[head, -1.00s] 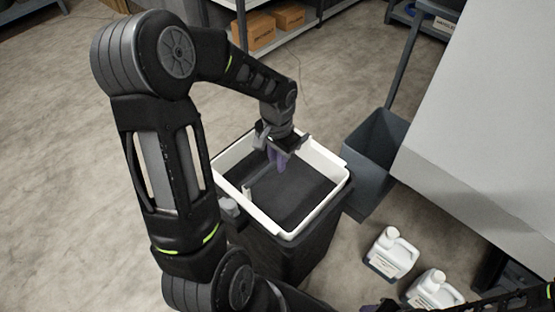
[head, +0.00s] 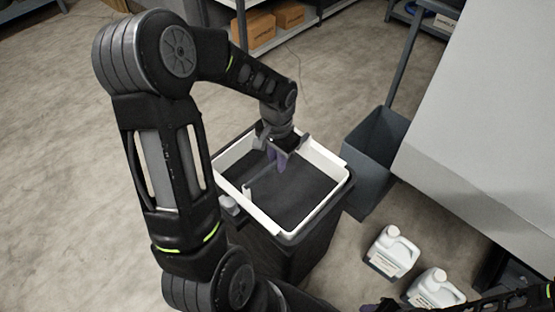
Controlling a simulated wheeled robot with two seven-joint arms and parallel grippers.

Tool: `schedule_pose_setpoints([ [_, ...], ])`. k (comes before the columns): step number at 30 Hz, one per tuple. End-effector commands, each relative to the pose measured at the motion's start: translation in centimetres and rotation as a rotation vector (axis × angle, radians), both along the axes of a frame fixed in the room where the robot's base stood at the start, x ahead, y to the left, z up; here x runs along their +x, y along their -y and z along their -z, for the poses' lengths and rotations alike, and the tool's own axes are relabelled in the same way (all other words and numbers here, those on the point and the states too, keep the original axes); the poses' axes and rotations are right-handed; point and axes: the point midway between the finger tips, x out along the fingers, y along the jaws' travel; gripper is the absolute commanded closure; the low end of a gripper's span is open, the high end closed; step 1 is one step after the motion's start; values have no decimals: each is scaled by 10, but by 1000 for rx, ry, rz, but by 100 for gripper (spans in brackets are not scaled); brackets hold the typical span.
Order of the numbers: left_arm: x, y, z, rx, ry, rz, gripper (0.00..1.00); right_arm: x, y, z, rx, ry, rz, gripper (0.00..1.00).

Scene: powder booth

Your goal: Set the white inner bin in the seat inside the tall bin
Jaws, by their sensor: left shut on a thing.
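The white inner bin (head: 316,213) shows as a white rim with a dark inside, at the top of the dark tall bin (head: 270,254). Its rim lies close to the tall bin's mouth. Whether it rests on the seat is hidden. The seat in the tall bin is out of sight. My right gripper (head: 374,307) barely shows at the bottom edge, and its jaws cannot be made out.
A grey open bin (head: 372,160) stands just right of the tall bin. Two white jugs (head: 393,250) are on the floor at lower right, near a large pale panel (head: 480,130). A shelf with cardboard boxes (head: 254,30) is behind. Floor at left is clear.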

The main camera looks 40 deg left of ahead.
Motion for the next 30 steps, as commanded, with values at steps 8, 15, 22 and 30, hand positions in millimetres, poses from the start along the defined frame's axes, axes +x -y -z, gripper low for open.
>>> schedule_pose_setpoints([
  [8, 0, 0, 2, 0, 1, 0, 100, 0, 0, 2, 0, 0, 0, 64],
  [15, 0, 0, 3, 0, 1, 0, 74, 0, 0, 2, 0, 0, 0, 64],
  [22, 0, 0, 3, 0, 0, 0, 59, 0, 0, 2, 0, 0, 0, 64],
  [30, 0, 0, 0, 0, 0, 0, 59, 0, 0, 1, 0, 0, 0, 64],
])
